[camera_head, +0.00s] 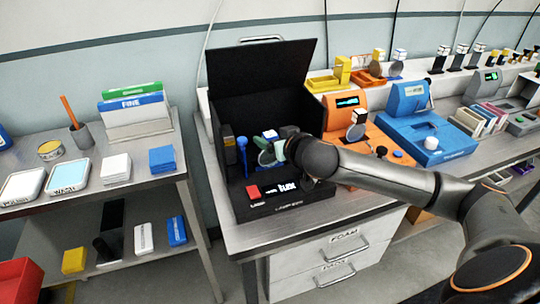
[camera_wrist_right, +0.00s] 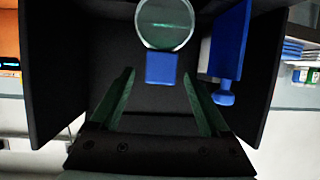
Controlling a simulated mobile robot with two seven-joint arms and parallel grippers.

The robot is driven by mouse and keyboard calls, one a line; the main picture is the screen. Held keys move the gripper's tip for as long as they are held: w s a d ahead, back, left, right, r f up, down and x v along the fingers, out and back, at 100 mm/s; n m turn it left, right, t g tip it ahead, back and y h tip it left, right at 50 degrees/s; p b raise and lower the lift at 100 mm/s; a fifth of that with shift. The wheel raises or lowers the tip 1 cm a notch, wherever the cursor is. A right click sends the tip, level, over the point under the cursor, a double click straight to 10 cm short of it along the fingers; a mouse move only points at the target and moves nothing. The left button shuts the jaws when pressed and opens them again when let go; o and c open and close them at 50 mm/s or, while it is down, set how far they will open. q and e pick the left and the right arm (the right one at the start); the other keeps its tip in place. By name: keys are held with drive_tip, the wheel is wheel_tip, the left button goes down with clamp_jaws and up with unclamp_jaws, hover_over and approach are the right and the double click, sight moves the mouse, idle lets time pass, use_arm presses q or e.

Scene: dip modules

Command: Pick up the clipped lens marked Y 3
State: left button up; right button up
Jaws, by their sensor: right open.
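A round clear lens (camera_wrist_right: 165,22) with a blue block-shaped clip (camera_wrist_right: 162,68) is inside the black open box (camera_head: 228,190). In the head view the lens (camera_head: 266,158) shows as a pale disc beside my right gripper (camera_head: 279,150). In the wrist view my right gripper (camera_wrist_right: 158,78) is open, its two green fingers on either side of the clip's line, with the clip just beyond the fingertips. I cannot see contact. No Y 3 marking is readable. My left gripper is not in view.
A blue upright part (camera_head: 242,150) stands left of the lens in the box. The box's lid (camera_head: 262,75) is raised behind. An orange device (camera_head: 348,108) and a blue device (camera_head: 420,130) stand to the right. A shelf table with small boxes (camera_head: 116,168) is at left.

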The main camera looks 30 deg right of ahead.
drive_tip(key=shift+w, duration=0.15)
clamp_jaws()
idle(0.6)
